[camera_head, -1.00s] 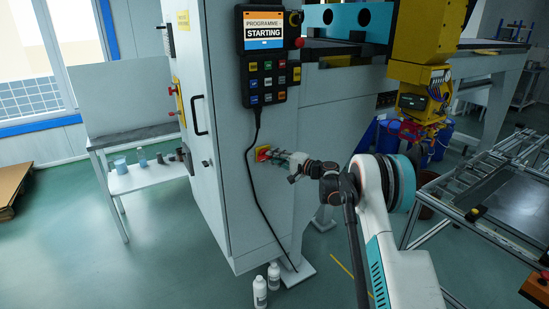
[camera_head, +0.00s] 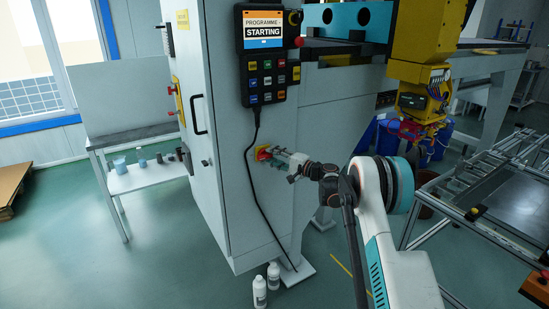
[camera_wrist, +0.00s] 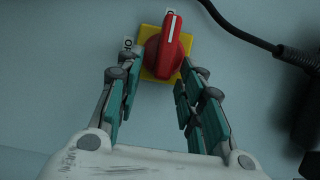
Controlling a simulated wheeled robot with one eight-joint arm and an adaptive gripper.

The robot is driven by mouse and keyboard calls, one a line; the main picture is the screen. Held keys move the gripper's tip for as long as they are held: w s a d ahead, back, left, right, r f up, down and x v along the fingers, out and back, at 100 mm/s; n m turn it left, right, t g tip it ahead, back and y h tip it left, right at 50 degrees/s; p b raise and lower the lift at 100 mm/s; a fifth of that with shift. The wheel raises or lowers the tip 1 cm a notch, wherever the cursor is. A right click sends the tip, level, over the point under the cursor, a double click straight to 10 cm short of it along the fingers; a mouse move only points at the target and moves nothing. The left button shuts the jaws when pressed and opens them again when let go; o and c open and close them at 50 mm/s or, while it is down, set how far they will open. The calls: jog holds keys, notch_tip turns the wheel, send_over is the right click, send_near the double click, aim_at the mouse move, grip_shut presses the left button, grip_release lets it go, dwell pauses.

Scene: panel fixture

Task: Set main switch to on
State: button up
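The main switch (camera_wrist: 169,46) is a red rotary knob on a yellow square plate (camera_wrist: 148,75) on the grey cabinet panel. Its white line points up, slightly tilted right, towards a partly hidden label at the top. Another label beside the plate's left edge is partly hidden and looks like "OFF". In the head view the switch (camera_head: 262,153) is low on the cabinet side. My gripper (camera_wrist: 158,75) is open, its teal-padded fingers at the left and right of the knob's lower part. The right fingertip is close to the knob; I cannot tell whether it touches.
A black cable (camera_head: 258,190) hangs from the control pendant (camera_head: 267,75) past the switch. In the wrist view the cable (camera_wrist: 235,32) runs at upper right. White bottles (camera_head: 260,291) stand on the floor below. A metal frame table (camera_head: 500,190) stands at right.

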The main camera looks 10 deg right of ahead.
jog(key=v, duration=1.2)
jog(key=shift+a, duration=0.1)
